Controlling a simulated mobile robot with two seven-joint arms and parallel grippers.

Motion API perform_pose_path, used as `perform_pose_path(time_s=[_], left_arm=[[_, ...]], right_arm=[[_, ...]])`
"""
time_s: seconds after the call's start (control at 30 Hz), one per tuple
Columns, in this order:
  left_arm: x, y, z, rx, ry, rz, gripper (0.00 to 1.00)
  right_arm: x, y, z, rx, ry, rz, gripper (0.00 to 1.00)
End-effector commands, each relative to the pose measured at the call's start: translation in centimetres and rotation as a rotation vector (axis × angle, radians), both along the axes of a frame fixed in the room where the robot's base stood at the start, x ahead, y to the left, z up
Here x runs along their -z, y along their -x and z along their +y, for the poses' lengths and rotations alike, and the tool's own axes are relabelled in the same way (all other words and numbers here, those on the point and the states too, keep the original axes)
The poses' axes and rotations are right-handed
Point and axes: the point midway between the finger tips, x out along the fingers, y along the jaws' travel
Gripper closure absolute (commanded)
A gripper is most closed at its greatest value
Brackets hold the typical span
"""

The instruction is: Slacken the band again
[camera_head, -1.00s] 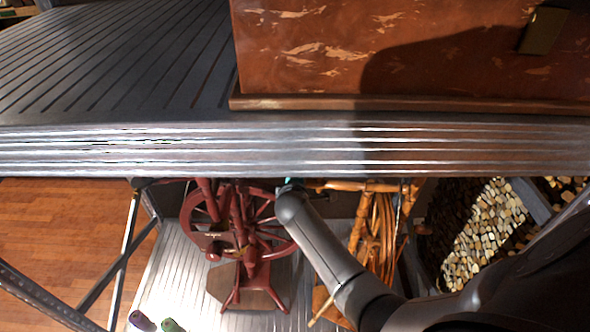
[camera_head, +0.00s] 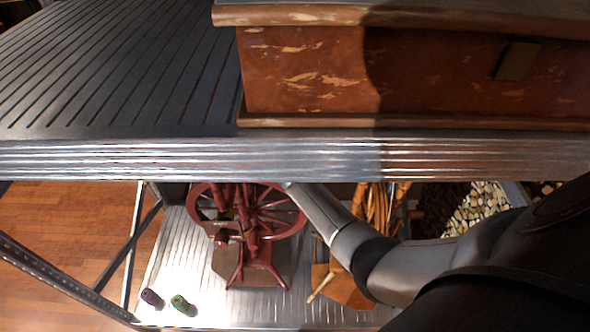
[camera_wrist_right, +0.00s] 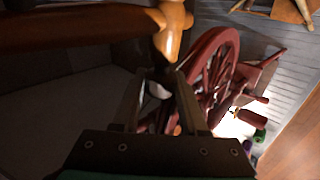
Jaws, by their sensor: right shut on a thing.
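The dark red spinning wheel (camera_head: 250,215) stands on the metal lower shelf in the head view. Its spokes and rim (camera_wrist_right: 215,70) show at the right wrist view's centre right. A lighter orange-brown wooden device (camera_head: 378,210) stands to its right, partly behind my right arm. My right gripper (camera_wrist_right: 158,78) is shut on a small, dark part just below an orange turned wooden piece (camera_wrist_right: 172,28); shadow hides its exact shape. In the head view the gripper is hidden beneath the upper shelf's edge. I cannot make out the band. My left gripper is not in view.
The ridged upper shelf (camera_head: 100,80) carries a worn reddish-brown chest (camera_head: 310,75) and overhangs the wheel. Stacked firewood (camera_head: 478,212) is at the right.

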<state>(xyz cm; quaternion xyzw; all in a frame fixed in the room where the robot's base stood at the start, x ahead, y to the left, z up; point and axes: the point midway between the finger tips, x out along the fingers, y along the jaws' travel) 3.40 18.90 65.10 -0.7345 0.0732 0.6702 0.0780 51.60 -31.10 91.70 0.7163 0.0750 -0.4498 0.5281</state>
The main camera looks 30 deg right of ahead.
Motion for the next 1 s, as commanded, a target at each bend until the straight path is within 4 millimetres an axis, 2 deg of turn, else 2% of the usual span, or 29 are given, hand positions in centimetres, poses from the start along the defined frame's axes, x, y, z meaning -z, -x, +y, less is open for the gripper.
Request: perform_pose_path(time_s=[0.23, 0.27, 0.5, 0.83, 1.0], left_arm=[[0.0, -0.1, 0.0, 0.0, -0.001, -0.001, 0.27], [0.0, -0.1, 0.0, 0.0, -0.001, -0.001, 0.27], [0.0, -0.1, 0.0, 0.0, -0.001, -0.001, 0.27], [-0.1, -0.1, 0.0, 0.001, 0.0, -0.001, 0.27], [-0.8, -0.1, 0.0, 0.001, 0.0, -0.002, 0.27]], right_arm=[[-0.1, -0.1, 0.1, -0.001, -0.001, -0.003, 1.0], [-0.1, -0.1, 0.1, -0.001, -0.001, -0.003, 0.56], [-0.1, -0.1, 0.0, 0.0, -0.001, -0.002, 0.29], [-0.1, 0.1, 0.1, 0.0, 0.001, -0.001, 0.27], [-1.0, 0.7, 0.5, 0.0, 0.001, -0.001, 0.27]])
